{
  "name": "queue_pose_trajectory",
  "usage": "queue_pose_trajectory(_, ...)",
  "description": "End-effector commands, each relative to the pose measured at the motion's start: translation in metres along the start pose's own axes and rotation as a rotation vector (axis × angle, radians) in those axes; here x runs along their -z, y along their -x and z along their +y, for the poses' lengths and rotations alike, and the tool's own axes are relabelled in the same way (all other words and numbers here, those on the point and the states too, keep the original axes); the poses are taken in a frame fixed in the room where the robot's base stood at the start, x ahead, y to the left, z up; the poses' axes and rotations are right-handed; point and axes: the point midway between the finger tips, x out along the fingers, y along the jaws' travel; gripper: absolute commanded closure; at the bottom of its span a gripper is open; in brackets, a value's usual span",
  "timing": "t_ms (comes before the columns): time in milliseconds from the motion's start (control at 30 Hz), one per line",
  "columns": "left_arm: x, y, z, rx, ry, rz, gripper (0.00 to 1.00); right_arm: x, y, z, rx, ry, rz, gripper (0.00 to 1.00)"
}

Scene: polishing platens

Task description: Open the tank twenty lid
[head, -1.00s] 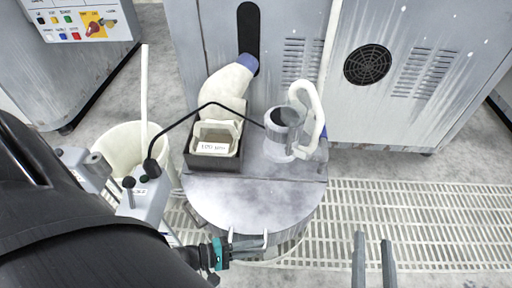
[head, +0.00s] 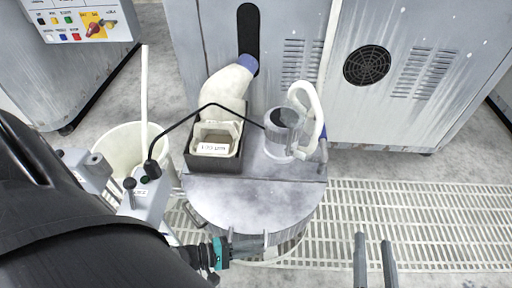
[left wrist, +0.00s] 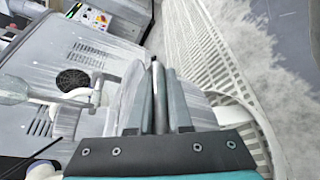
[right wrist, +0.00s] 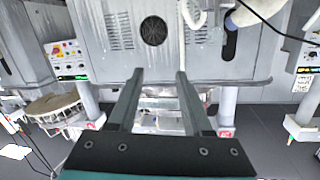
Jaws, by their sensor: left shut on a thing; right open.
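The tank is a round vessel with a grey lid whose rounded front half (head: 255,208) is bare. The lid looks down, or nearly so. A bar handle stands at its front edge. My left gripper (head: 249,245) reaches in from the left and is shut on this handle. In the left wrist view, a dark bar (left wrist: 158,95) shows between the left fingers. My right gripper (head: 375,262) is open and empty, right of the tank and apart from it; its spread fingers also show in the right wrist view (right wrist: 157,100).
On the tank's rear half sit a dark box (head: 213,160) with a labelled pale insert and a clear jug (head: 284,132) with a white hose. A white bucket (head: 120,145) stands left. Grey machine cabinets (head: 430,60) stand behind. Slatted flooring (head: 420,215) on the right is free.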

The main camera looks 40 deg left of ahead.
Motion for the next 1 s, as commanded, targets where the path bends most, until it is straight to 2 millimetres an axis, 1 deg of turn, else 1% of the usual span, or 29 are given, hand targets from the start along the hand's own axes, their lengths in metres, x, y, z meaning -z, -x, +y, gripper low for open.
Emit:
queue_pose_trajectory(100,-0.004,0.002,0.007,-0.003,0.0,-0.001,1.0,-0.001,-0.003,0.006,-0.014,0.017,-0.07,0.5)
queue_pose_trajectory(400,-0.009,0.004,0.018,-0.003,0.0,0.0,1.0,-0.01,-0.003,0.02,-0.05,0.05,-0.235,0.5)
queue_pose_trajectory(600,-0.01,0.005,0.02,0.0,-0.003,0.001,1.0,-0.014,-0.002,0.024,-0.06,0.057,-0.279,0.5)
queue_pose_trajectory(867,-0.009,0.006,0.02,0.001,-0.002,0.003,1.0,-0.014,-0.002,0.024,-0.06,0.057,-0.28,0.5)
queue_pose_trajectory(900,-0.009,0.006,0.02,0.001,-0.002,0.003,0.82,-0.014,-0.002,0.024,-0.06,0.057,-0.28,0.5)
queue_pose_trajectory(1000,-0.009,0.006,0.02,0.001,-0.002,0.003,0.7,-0.014,-0.002,0.024,-0.06,0.057,-0.28,0.5)
